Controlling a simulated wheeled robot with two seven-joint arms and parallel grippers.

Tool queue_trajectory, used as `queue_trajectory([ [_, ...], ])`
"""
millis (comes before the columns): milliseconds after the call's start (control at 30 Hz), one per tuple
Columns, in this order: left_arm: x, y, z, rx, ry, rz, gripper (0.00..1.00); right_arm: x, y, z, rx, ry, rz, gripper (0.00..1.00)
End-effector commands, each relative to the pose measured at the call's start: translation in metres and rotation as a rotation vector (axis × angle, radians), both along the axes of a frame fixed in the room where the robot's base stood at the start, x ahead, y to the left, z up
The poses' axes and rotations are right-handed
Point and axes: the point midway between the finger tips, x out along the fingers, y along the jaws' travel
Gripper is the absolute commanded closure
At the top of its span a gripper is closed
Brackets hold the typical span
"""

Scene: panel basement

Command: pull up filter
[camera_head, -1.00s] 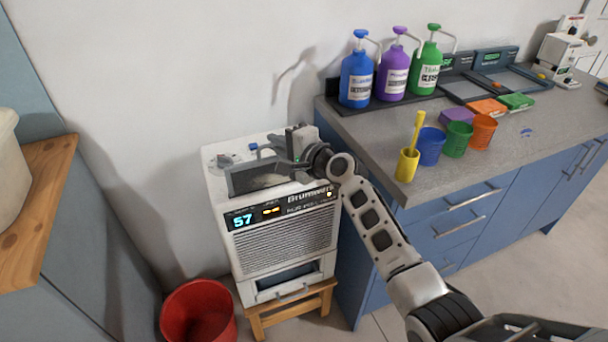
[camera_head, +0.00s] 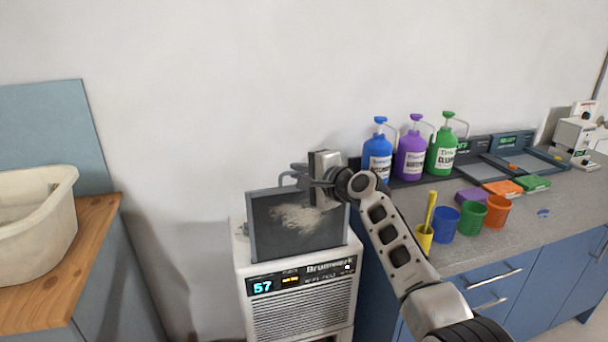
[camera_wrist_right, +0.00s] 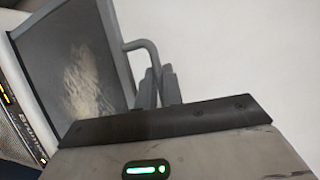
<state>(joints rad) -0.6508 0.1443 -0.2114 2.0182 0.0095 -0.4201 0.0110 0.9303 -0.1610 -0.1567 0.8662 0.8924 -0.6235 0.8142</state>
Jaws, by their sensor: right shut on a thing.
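The filter (camera_head: 277,228) is a dark grey framed panel with a pale dusty patch on its face. It stands upright, raised out of the top of the white Brunnwerk machine (camera_head: 300,308); I cannot tell whether its lower edge is still inside the slot. My right gripper (camera_head: 304,175) is shut on the handle at the filter's top edge. In the right wrist view the filter (camera_wrist_right: 75,65) is at the left, and its curved handle (camera_wrist_right: 148,52) runs to the dark fingers (camera_wrist_right: 158,88). My left gripper is not in view.
Blue, purple and green pump bottles (camera_head: 411,155) stand on the counter (camera_head: 465,245) at the right, with small coloured cups (camera_head: 472,217) in front. A pale basin (camera_head: 35,215) sits on a wooden top at the left. The wall above the machine is clear.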

Motion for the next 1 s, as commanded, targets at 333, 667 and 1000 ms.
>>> queue_trajectory([
  [333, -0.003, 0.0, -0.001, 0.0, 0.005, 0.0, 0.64, 0.001, -0.001, 0.008, 0.007, -0.013, -0.004, 0.83],
  [667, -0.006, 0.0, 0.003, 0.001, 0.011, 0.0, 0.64, -0.012, -0.012, 0.01, 0.006, -0.011, -0.003, 0.83],
  [1000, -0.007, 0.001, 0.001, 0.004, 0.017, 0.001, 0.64, -0.058, -0.051, 0.017, 0.004, -0.011, -0.005, 0.83],
])
